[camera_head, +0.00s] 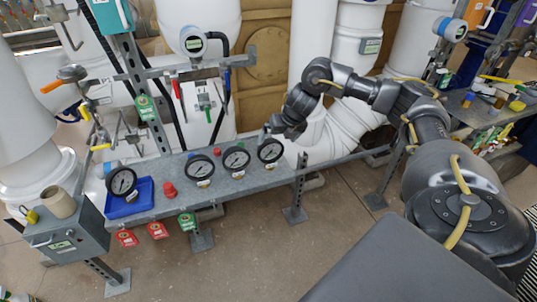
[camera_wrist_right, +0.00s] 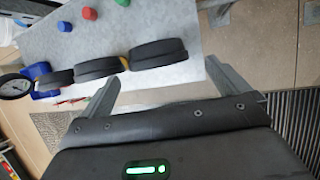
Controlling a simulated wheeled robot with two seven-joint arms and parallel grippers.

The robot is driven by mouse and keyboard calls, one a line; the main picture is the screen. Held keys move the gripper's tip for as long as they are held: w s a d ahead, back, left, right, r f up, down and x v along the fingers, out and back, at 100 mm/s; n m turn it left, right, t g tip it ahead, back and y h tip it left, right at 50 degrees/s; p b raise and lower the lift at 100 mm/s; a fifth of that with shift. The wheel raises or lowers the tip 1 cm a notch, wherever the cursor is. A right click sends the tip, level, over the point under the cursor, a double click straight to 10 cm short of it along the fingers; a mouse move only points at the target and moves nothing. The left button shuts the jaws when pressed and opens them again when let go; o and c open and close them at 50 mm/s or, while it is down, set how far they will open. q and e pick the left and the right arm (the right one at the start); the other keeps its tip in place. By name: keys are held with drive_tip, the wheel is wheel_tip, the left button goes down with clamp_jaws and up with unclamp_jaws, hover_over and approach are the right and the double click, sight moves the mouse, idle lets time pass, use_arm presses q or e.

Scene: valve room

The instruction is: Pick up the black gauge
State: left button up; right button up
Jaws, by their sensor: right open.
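Three black gauges with white dials stand in a row on the grey metal shelf: a left one (camera_head: 199,168), a middle one (camera_head: 236,160) and a right one (camera_head: 270,151). A fourth black gauge (camera_head: 121,182) is at a blue tray (camera_head: 128,207) on the left. My right gripper (camera_head: 268,133) is just behind and above the right gauge. In the right wrist view my right gripper (camera_wrist_right: 162,73) is open and empty, with the nearest gauge (camera_wrist_right: 158,56) ahead between its fingers, apart from them. My left gripper is not in view.
The shelf (camera_head: 165,207) also bears red knobs (camera_head: 169,189). A grey box (camera_head: 68,238) with a tan roll stands at its left end. Red and green tags hang from its front edge. White pipes (camera_head: 312,70) and a valve frame rise behind. The floor in front is clear.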

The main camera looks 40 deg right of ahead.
sight(275, 142)
drive_tip(key=x, duration=0.2)
drive_tip(key=shift+w+f, duration=0.2)
drive_tip(key=shift+f, duration=0.05)
drive_tip(key=shift+w+f, duration=0.15)
drive_tip(key=shift+a+f, duration=0.1)
drive_tip(key=p+x, duration=0.1)
drive_tip(key=x, duration=0.4)
drive_tip(key=shift+a, duration=0.1)
drive_tip(key=shift+c, duration=0.6)
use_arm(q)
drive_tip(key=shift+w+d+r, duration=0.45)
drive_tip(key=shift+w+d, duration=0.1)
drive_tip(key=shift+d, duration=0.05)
use_arm(e)
drive_tip(key=c, duration=0.5)
